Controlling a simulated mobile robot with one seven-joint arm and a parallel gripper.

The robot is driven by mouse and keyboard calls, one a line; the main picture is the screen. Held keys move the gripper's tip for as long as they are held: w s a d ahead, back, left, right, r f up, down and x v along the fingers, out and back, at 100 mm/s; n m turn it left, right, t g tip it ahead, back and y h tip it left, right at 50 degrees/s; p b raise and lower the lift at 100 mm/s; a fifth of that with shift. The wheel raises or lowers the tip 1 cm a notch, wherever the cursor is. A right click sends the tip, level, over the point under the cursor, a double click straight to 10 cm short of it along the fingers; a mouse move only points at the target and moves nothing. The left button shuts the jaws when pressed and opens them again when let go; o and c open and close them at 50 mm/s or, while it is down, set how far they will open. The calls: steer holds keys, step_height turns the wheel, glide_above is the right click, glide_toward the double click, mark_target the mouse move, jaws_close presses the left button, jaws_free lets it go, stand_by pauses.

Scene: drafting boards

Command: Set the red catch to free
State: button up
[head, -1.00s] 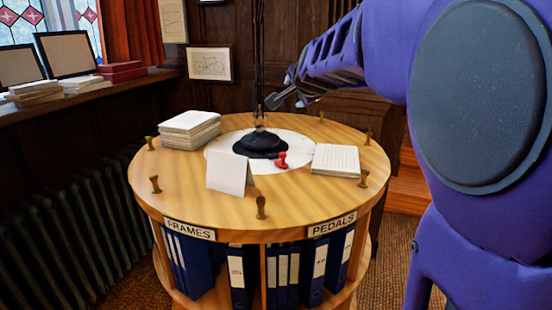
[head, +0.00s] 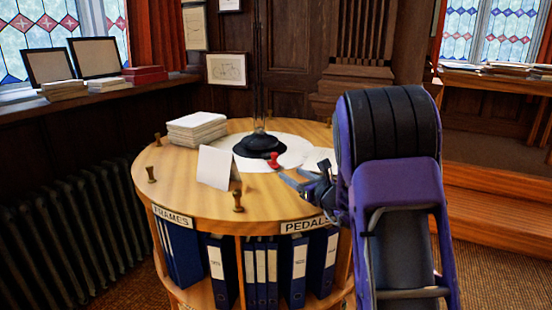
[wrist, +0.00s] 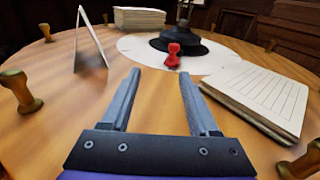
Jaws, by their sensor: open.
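The red catch (head: 274,161) is a small red knob at the front of the black round base (head: 259,146) on the white disc of the round table. It also shows in the wrist view (wrist: 173,55), upright, just beyond my fingertips and roughly centred between them. My gripper (head: 290,179) is over the right front of the table; in the wrist view my gripper (wrist: 160,78) is open and empty, its two grey fingers pointing toward the catch without touching it. The catch's lower part and how it joins the base are too small to tell.
A folded white card (wrist: 91,42) stands left of my fingers. A ruled paper pad (wrist: 262,97) lies close on the right. A paper stack (head: 197,128) sits at the back left. Several brass pegs (wrist: 20,90) ring the table edge. A thin dark post rises from the base.

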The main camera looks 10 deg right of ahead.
mark_target(276, 155)
steer(key=shift+d+f+m+t+h, duration=0.1)
steer(key=shift+d+m+t+h, duration=0.5)
steer(key=shift+d, duration=0.45)
steer(key=shift+w, duration=0.35)
steer(key=x, duration=1.6)
steer(key=shift+w+a+f, duration=0.1)
steer(key=shift+w+a, duration=0.2)
steer(key=shift+a, duration=0.05)
jaws_close()
